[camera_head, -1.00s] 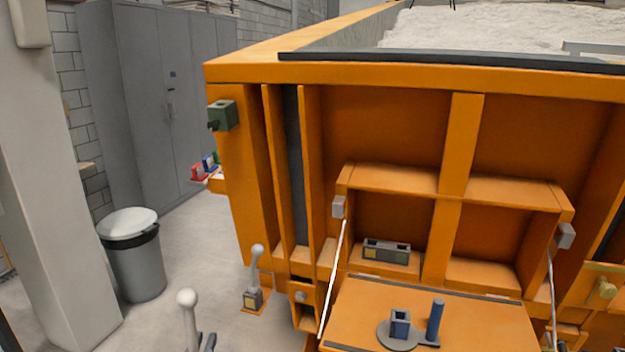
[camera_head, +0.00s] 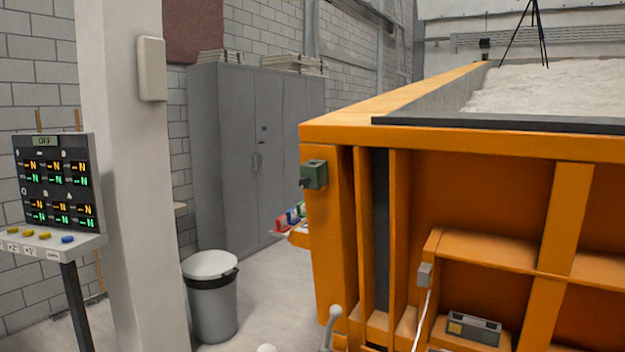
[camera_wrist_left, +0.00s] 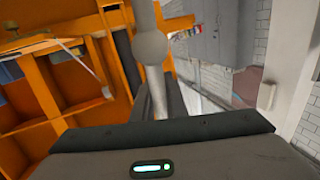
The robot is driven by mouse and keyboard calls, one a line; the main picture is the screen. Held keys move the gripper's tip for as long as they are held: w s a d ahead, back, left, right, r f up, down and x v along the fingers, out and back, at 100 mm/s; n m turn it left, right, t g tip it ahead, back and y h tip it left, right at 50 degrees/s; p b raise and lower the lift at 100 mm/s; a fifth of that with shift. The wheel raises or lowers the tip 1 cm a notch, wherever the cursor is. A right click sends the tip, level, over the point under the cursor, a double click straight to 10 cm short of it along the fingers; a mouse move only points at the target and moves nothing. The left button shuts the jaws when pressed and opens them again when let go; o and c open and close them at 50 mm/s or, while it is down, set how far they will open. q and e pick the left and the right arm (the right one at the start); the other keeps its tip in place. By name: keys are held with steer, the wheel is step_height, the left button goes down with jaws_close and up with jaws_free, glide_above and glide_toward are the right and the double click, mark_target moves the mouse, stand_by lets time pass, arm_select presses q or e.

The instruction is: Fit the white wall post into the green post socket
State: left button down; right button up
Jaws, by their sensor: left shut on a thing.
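The green post socket (camera_head: 314,174) is a small block on the orange box's near left corner, high up, with a dark opening in its top. The white wall post, with a round ball on it, shows only as a pale ball (camera_head: 266,348) at the bottom edge of the head view. In the left wrist view the post (camera_wrist_left: 151,47) stands upright in the picture. My left gripper (camera_wrist_left: 158,92) is shut on its shaft, below and apart from the socket. The gripped part is partly hidden by the fingers. My right gripper is not in view.
A grey ball-topped lever (camera_head: 334,314) stands near the orange box (camera_head: 328,225). A bin (camera_head: 212,305), a white column (camera_head: 135,200) and a display panel (camera_head: 55,190) are on the left. Small coloured items (camera_head: 290,218) sit on a shelf behind the corner. Air before the socket looks clear.

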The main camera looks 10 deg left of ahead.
arm_select(q)
steer(key=s+f, duration=0.3)
steer(key=s, duration=0.6)
steer(key=shift+s+f, duration=0.25)
steer(key=shift+s, duration=0.05)
